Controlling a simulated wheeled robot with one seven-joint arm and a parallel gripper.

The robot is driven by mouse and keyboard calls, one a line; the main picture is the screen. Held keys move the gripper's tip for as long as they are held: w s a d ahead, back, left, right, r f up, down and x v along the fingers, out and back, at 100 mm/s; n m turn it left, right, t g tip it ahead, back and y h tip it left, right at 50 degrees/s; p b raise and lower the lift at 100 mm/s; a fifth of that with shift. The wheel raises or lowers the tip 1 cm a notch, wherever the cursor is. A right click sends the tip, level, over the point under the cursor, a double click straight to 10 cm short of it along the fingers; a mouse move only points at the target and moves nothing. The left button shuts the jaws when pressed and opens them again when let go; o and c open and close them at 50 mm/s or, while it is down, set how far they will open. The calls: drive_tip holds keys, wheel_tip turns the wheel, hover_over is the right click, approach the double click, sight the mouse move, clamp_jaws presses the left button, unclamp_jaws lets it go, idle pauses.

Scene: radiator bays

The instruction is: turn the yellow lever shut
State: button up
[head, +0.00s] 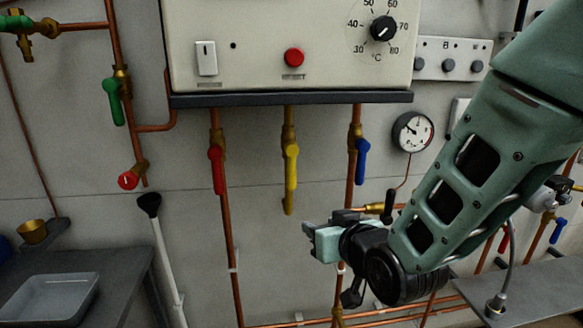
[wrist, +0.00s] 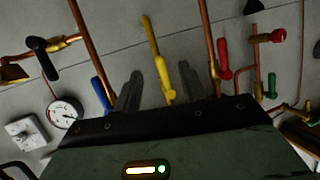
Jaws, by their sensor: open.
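The yellow lever (head: 291,166) hangs straight down, in line with its short brass pipe, below the control box in the head view. In the wrist view the yellow lever (wrist: 164,77) shows between the two fingers, beyond them. My gripper (head: 308,238) is below and slightly right of the lever in the head view, apart from it. In the wrist view my gripper (wrist: 158,92) has its fingers spread, with nothing held between them.
A red lever (head: 216,170) hangs left of the yellow one and a blue lever (head: 362,160) hangs right, both on copper pipes. The control box (head: 270,45) juts out above. A pressure gauge (head: 412,131) is at right. A black-handled valve (head: 388,205) is close to my arm.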

sight(293, 171)
drive_tip(key=w+a+r+t+p, duration=0.1)
drive_tip(key=w+a+p, duration=0.1)
drive_tip(key=w, duration=0.4)
drive_tip(key=w+a+r+t+p, duration=0.1)
drive_tip(key=w+a+p, duration=0.1)
drive_tip(key=w, duration=0.4)
drive_tip(key=w+a+r+t+y+p, duration=0.1)
drive_tip(key=w+a+t+p, duration=0.1)
drive_tip(key=w+a, duration=0.2)
drive_tip(key=shift+w+r+p, duration=0.2)
drive_tip(key=shift+w+p, duration=0.1)
drive_tip(key=shift+w, duration=1)
clamp_jaws()
